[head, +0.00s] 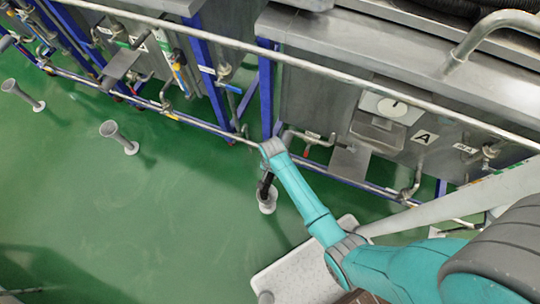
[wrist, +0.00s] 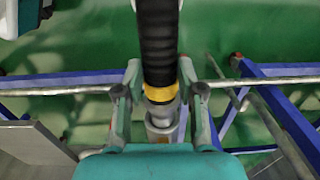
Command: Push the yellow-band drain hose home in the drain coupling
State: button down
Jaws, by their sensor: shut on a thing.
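In the wrist view my gripper (wrist: 160,82) has its two fingers on either side of a black ribbed hose (wrist: 157,40) and is shut on it. The hose's yellow band (wrist: 160,93) shows between the fingers. A grey cylindrical end piece (wrist: 161,117) follows the band toward my gripper's palm; I cannot tell whether it is the hose's tip or a coupling. In the head view my gripper (head: 265,182) is a dark shape beyond my teal arm, just above a pale round floor fitting (head: 267,204). I cannot tell which part is the drain coupling, or how deep the hose sits.
Steel tanks (head: 315,100) on blue frames stand along the back, with a long rail (head: 330,72) and pipes in front. Two grey floor funnels (head: 120,138) (head: 22,95) stand at left. A pale platform (head: 290,275) lies near my arm.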

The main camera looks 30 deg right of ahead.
jog(key=shift+w+d, duration=0.85)
jog(key=shift+d, duration=0.3)
dwell(0.4)
jog(key=c, duration=0.6)
grip_release()
notch_tip(320, 180, up, 12)
jog(key=shift+d, duration=0.15)
jog(key=shift+s, duration=0.1)
